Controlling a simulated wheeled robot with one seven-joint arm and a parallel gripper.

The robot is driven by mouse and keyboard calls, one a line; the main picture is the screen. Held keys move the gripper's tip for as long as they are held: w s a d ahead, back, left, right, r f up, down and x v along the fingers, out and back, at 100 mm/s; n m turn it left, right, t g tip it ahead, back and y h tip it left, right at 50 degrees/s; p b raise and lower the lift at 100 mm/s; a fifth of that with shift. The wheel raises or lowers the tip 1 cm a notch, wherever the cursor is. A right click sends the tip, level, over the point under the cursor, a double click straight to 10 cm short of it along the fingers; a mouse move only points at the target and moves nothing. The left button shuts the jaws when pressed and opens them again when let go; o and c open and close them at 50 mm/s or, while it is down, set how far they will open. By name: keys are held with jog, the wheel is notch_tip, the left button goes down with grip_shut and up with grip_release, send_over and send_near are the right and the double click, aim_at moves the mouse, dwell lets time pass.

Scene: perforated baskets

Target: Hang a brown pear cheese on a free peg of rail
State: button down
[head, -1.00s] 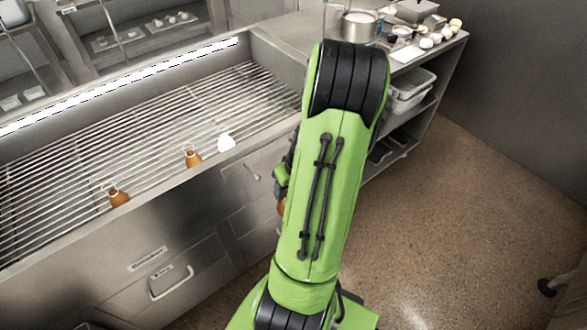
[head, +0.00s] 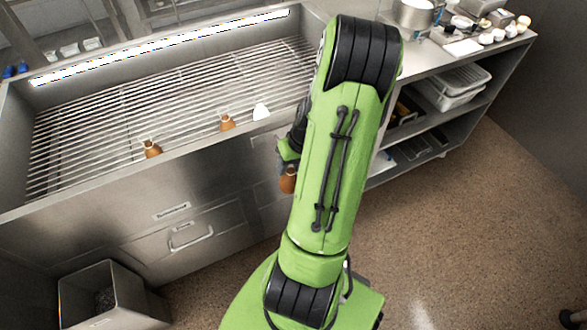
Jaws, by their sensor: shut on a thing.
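A brown pear cheese (head: 288,180) hangs below my gripper (head: 287,157), just left of my green forearm and in front of the steel vat's front wall. My gripper is shut on it; the fingers are partly hidden behind the arm. Two more brown pear cheeses, one at the left (head: 152,149) and one in the middle (head: 227,122), sit at the front edge of the slatted vat, each with a pale loop at its top. A white pear-shaped piece (head: 261,111) is right of them. I cannot make out which part is the rail or its pegs.
The steel vat (head: 100,200) with its slatted top fills the left. A grey bin (head: 110,295) stands on the floor at lower left. A steel table (head: 425,62) at upper right holds a pot (head: 414,14) and several small items. Brown floor is open at right.

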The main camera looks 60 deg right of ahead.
jog(key=w+d+f, duration=0.1)
jog(key=w+d, duration=0.2)
jog(key=w, duration=0.3)
jog(key=shift+d, duration=0.3)
dwell(0.3)
dwell(0.5)
jog(key=c, duration=0.5)
grip_release()
jog(key=shift+c, duration=0.2)
jog(key=p+v, duration=0.4)
jog(key=v, duration=1.1)
jog(key=shift+r, duration=0.3)
